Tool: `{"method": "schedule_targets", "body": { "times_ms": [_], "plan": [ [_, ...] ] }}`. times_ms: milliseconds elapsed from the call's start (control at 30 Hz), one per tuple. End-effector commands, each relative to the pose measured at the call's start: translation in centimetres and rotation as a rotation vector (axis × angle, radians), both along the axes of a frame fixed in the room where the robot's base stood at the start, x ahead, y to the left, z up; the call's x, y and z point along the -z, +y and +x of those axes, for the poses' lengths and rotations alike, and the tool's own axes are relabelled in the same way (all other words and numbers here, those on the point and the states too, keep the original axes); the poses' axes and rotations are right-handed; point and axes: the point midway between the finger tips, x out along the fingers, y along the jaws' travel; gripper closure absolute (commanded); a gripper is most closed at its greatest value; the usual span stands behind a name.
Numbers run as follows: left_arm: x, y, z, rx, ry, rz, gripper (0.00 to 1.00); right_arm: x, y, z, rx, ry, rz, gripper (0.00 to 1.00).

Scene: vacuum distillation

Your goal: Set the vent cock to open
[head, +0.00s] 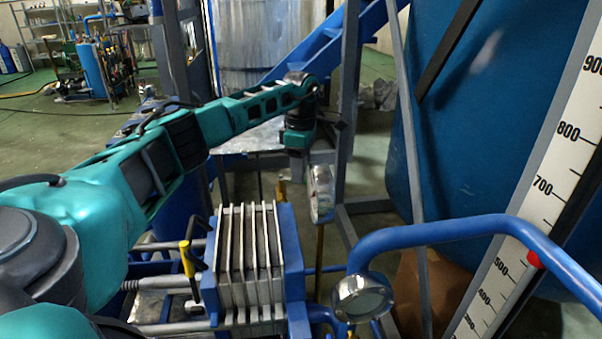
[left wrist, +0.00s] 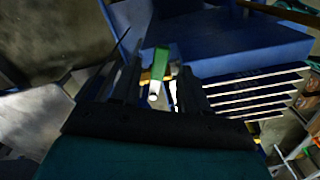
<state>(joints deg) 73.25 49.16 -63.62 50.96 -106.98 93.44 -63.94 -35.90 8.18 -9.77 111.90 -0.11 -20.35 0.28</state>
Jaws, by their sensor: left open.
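My left arm reaches in from the left in the head view, and its gripper (head: 299,140) hangs above and behind the plate stack. Its fingertips are hard to make out there. In the left wrist view the left gripper (left wrist: 158,80) is open, with its two dark fingers apart. A small green lever (left wrist: 161,62), which looks like the vent cock's handle, shows between the fingers. A pale round end (left wrist: 153,97) and a yellow-brass part lie just below it. I cannot tell whether a finger touches the lever. My right gripper is not in view.
A blue-framed stack of pale plates (head: 250,255) stands below the arm. A round shiny gauge (head: 322,192) is close to the gripper. A blue pipe (head: 450,231) curves across the right, before a numbered scale (head: 545,190) and a large blue tank (head: 495,130).

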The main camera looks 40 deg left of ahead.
Motion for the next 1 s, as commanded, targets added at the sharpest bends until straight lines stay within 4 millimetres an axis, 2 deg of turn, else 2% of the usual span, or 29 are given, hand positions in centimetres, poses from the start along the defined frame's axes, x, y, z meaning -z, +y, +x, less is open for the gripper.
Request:
{"method": "schedule_targets", "body": {
  "times_ms": [167,433,900,1000],
  "plan": [
    [1.16,-0.01,0.00,0.000,0.000,0.000,0.55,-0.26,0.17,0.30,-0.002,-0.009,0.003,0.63],
    [1.27,-0.03,0.01,0.001,0.000,0.000,0.55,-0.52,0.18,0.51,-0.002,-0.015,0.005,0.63],
    [1.23,-0.04,0.01,0.001,0.000,0.000,0.99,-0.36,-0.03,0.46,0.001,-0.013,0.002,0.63],
    [1.23,-0.04,0.01,0.001,0.000,0.000,1.00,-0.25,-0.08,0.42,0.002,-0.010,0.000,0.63]
  ]
}}
